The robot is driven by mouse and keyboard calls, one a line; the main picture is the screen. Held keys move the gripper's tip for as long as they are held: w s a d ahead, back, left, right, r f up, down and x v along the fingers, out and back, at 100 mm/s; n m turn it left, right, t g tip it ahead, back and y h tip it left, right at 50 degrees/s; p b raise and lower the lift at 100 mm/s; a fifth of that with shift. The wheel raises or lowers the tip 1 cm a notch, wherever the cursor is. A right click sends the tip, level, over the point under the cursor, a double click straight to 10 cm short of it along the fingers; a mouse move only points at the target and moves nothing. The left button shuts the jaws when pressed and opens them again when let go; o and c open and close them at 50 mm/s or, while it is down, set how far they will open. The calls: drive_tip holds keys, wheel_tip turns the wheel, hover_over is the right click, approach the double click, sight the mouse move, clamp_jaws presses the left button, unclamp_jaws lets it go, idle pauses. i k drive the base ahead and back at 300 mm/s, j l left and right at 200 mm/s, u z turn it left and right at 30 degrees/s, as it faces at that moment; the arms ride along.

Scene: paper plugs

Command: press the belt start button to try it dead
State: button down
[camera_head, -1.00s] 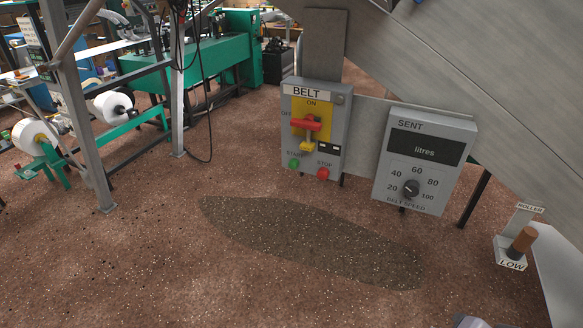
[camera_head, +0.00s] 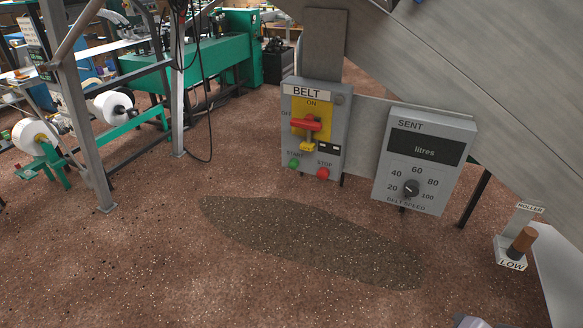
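The grey BELT box (camera_head: 342,130) hangs on a post in the middle of the view. Its green START button (camera_head: 294,163) is at the lower left, uncovered, with a red STOP button (camera_head: 323,173) to its right. Above them a red switch handle (camera_head: 306,124) lies roughly level on a yellow plate, with OFF at its left and ON above. A small yellow piece (camera_head: 306,147), perhaps a padlock, sits just under the handle.
A SENT litres panel (camera_head: 425,150) with a belt speed dial (camera_head: 411,188) hangs to the right. A ROLLER lever (camera_head: 521,242) stands far right, under a sloping metal chute (camera_head: 480,70). A grey frame (camera_head: 80,120) stands left.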

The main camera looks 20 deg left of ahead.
sight(293, 163)
drive_tip(key=i+j+u, duration=0.2)
drive_tip(key=u, duration=0.2)
drive_tip(key=i+j+u, duration=0.1)
drive_tip(key=u, duration=0.3)
drive_tip(key=i+u, duration=0.4)
drive_tip(key=k, duration=0.05)
